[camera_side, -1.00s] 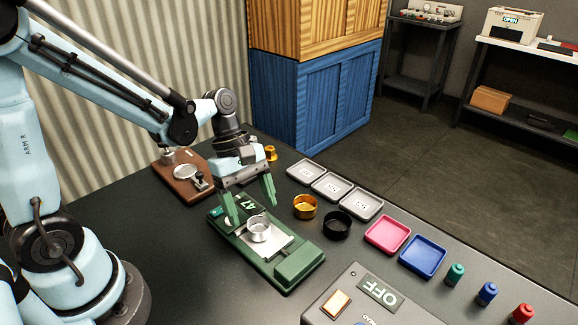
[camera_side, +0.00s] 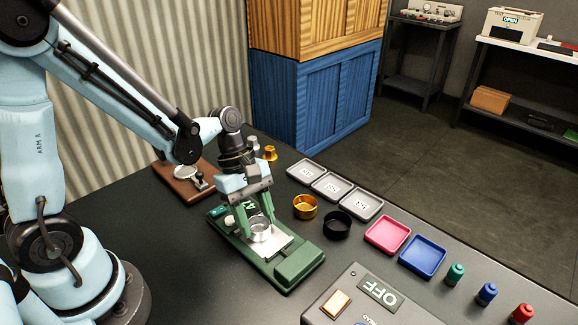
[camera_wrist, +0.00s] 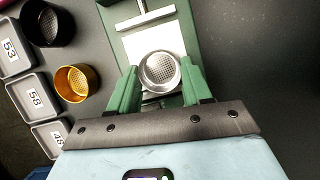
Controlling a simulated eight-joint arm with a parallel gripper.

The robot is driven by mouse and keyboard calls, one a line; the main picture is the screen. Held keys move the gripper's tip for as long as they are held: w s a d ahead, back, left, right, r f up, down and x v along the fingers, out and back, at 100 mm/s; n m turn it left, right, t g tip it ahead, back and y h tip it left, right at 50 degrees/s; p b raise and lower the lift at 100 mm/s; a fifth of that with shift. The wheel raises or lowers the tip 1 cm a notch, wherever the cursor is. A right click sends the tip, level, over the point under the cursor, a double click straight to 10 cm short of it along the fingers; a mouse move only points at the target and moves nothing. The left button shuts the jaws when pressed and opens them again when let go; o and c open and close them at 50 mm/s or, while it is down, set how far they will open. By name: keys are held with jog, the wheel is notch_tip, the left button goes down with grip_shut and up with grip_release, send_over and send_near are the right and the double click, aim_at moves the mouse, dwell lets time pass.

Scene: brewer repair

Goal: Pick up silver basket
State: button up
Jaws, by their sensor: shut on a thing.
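The silver basket (camera_side: 260,231) is a small round metal cup with a mesh bottom. It is on the pale plate of the green scale (camera_side: 290,262). My gripper (camera_side: 257,224) reaches down over the scale, with its green fingers shut on the basket from both sides. In the wrist view the basket (camera_wrist: 160,72) shows between the two fingertips of my gripper (camera_wrist: 159,80). I cannot tell whether the basket is touching the plate or just clear of it. The scale's display is partly hidden by my gripper.
A gold basket (camera_side: 305,207) and a black basket (camera_side: 337,224) stand close to the right of the scale. Several grey labelled trays (camera_side: 333,186) lie behind them. Pink (camera_side: 387,235) and blue (camera_side: 423,256) trays are further right. A brown board (camera_side: 180,190) is behind left.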

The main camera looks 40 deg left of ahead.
aim_at(256, 230)
jog(key=shift+r, duration=0.15)
jog(key=shift+r, duration=0.85)
notch_tip(256, 230, up, 2)
jog(key=shift+r, duration=0.2)
jog(key=s+d+r, duration=0.6)
jog(key=s+d, duration=0.1)
jog(key=d, duration=0.1)
jog(key=w+a+n+t, duration=0.2)
jog(key=w+a+n, duration=0.15)
jog(key=w, duration=0.85)
jog(key=w+a+n+t, duration=0.15)
jog(key=w+n, duration=0.25)
jog(key=w, duration=0.7)
jog(key=shift+g+y, duration=0.25)
jog(key=shift+y, duration=0.05)
jog(key=w+a+f, duration=0.2)
jog(key=a, duration=0.1)
jog(key=w+a+f, duration=0.1)
jog(key=a+f, duration=0.1)
jog(key=a, duration=0.1)
jog(key=w+a+f, duration=0.2)
jog(key=a+f, duration=0.1)
jog(key=a, duration=0.1)
jog(key=shift+w, duration=0.35)
jog(key=shift+w+a+f, duration=0.1)
jog(key=shift+a+f, duration=0.05)
jog(key=shift+f, duration=2)
